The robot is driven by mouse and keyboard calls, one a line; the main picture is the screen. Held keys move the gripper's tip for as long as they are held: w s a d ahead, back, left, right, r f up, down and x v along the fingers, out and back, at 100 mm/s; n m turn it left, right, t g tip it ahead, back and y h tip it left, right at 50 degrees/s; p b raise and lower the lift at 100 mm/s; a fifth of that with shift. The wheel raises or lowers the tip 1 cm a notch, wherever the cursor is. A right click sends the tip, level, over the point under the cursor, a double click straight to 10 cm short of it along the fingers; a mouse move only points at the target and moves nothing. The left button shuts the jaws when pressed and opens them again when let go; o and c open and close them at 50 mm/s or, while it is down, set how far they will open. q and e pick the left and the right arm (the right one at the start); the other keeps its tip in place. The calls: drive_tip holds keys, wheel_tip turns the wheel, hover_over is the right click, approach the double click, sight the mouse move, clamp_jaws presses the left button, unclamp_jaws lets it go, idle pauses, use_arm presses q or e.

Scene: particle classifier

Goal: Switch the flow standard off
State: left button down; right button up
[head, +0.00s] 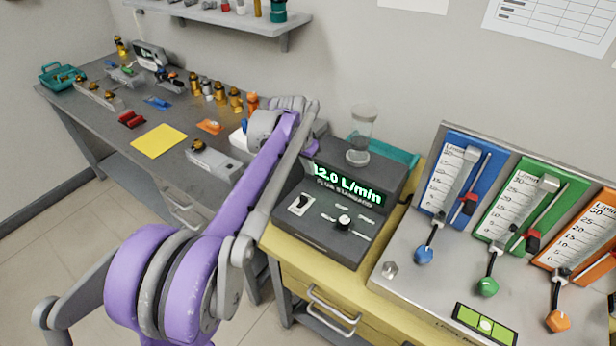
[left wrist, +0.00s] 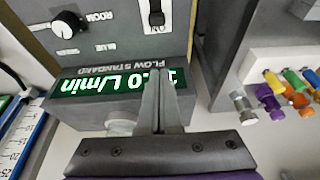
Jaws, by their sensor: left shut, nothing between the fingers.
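The flow standard (head: 325,240) is a dark grey box on the yellow-topped cabinet. Its lit green display reads 12.0 L/min in the head view. A black toggle switch (head: 301,202) on a white plate sits at the left of its front panel; it also shows at the top edge of the left wrist view (left wrist: 156,14). A black knob (head: 344,222) is to its right. My left gripper (left wrist: 158,88) is shut and empty, over the display's end, apart from the switch and pointing towards it. In the head view its fingertips are hardly visible. My right gripper is out of view.
A clear glass cylinder (head: 362,128) stands on top of the flow standard. To the right is a panel with blue, green and orange flow meters and knobs (head: 487,287). The bench (head: 95,125) at left holds many small fittings and a yellow sheet (head: 159,141).

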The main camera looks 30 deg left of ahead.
sight(309, 197)
use_arm(q)
drive_tip(key=x, duration=0.9)
drive_tip(key=s, duration=0.3)
drive_tip(key=shift+s+a+r, duration=0.1)
drive_tip(key=shift+s+r, duration=0.05)
drive_tip(key=shift+s, duration=0.4)
